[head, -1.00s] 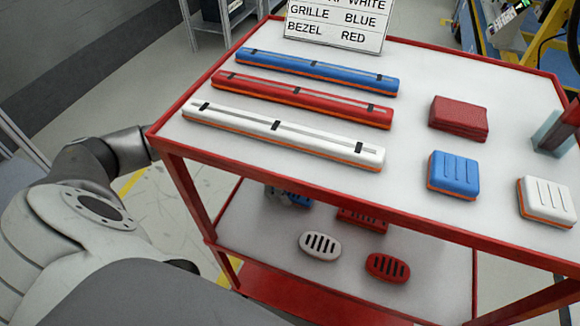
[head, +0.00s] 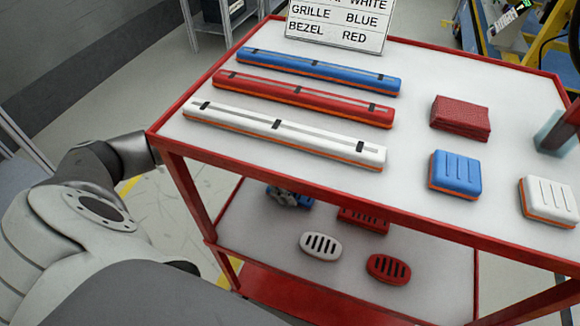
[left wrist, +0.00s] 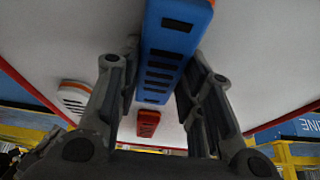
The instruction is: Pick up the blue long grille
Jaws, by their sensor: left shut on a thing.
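The blue long grille (left wrist: 172,50) runs lengthwise between the two fingers of my left gripper (left wrist: 163,85) in the left wrist view, its dark slots facing the camera. The gripper is shut on it. In the head view a blue slotted piece (head: 290,197) shows on the lower shelf, partly hidden under the top shelf's edge; it looks like the same grille. My left arm comes in from the left there, and its gripper is hidden behind the cart. My right gripper is not in view.
The lower shelf (head: 440,270) also holds a white oval grille (head: 320,245), a red oval grille (head: 388,268) and a red long piece (head: 363,220). The top shelf above carries blue (head: 318,70), red (head: 303,97) and white (head: 285,135) bars. A red cart post (head: 190,195) stands nearby.

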